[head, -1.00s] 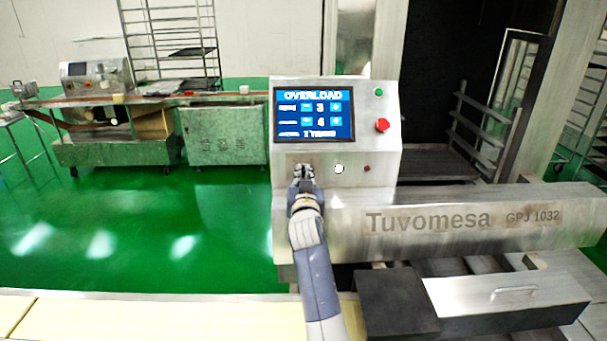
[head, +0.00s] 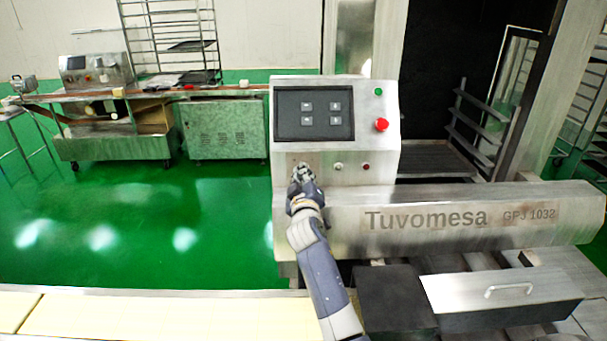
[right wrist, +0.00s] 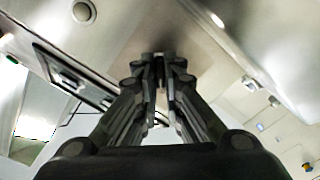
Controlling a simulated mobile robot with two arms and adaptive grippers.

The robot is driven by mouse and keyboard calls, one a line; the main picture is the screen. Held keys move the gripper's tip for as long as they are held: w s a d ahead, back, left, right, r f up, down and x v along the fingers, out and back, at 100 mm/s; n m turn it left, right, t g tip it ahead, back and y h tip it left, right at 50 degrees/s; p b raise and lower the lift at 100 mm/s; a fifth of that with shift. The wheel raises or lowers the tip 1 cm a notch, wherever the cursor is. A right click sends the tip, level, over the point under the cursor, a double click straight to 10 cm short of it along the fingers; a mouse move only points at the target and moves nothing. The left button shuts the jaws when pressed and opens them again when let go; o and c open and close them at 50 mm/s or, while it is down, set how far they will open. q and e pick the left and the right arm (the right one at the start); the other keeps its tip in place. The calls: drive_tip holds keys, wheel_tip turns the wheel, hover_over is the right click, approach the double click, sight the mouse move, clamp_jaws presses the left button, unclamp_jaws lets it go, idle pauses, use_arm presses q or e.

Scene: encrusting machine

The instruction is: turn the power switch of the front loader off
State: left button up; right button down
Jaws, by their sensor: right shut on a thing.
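The front loader (head: 460,205), marked "Tuvomesa GPJ 1032", has an upright steel control box (head: 335,83). Its display (head: 320,122) is dark grey, with only several small grey buttons showing. My right gripper (head: 300,170) is at the lower left of the box's front, shut on the power switch, which its fingers hide. In the right wrist view the fingers (right wrist: 160,60) come together against the panel, and the switch cannot be made out. My left gripper is not in view.
A red button (head: 381,125) and a green button (head: 378,91) are at the box's right side. A small white button (head: 338,166) and a small red one (head: 366,167) are just right of my gripper. A cream belt (head: 150,315) runs along the front.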

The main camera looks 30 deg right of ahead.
drive_tip(key=shift+d+r+n, duration=0.1)
drive_tip(key=shift+r+n, duration=0.2)
drive_tip(key=shift+r, duration=0.15)
drive_tip(key=c, duration=1.8)
unclamp_jaws()
drive_tip(key=shift+o, duration=0.4)
drive_tip(key=shift+w+f, duration=0.15)
drive_tip(key=shift+f, duration=0.2)
drive_tip(key=shift+s+a+f, duration=0.1)
drive_tip(key=shift+s+a, duration=0.2)
drive_tip(key=shift+s, duration=0.15)
drive_tip(key=v, duration=1.1)
